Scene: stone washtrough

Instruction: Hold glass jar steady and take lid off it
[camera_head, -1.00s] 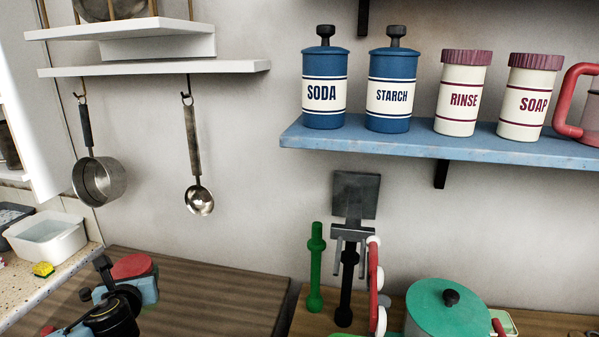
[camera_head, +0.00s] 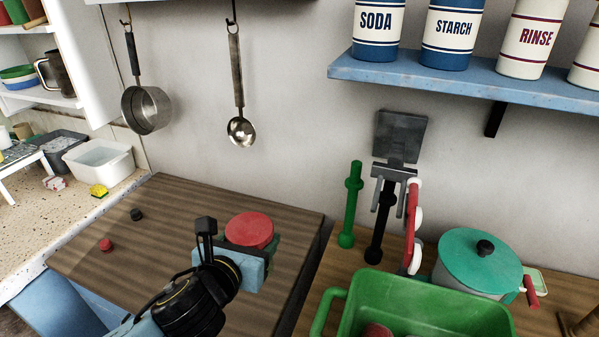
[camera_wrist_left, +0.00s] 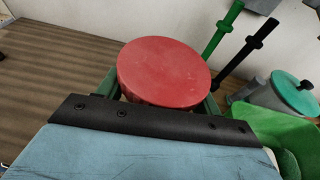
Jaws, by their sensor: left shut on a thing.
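The jar's round red lid (camera_head: 250,230) shows at the end of my left arm, over the dark wooden worktop. In the left wrist view the red lid (camera_wrist_left: 164,72) fills the middle, between the green fingers of my left gripper (camera_wrist_left: 160,100). My left gripper (camera_head: 248,256) is shut on the jar just under the lid. The jar's glass body is almost wholly hidden by the lid and the gripper. The lid sits on top and looks level. My right gripper is in neither view.
A small red cap (camera_head: 106,245) and a black knob (camera_head: 137,214) lie on the worktop (camera_head: 180,215) at left. A green bin (camera_head: 430,300) stands at lower right, by a pot with a teal lid (camera_head: 480,262). A blue shelf (camera_head: 450,88) with canisters hangs above. The worktop's left part is mostly clear.

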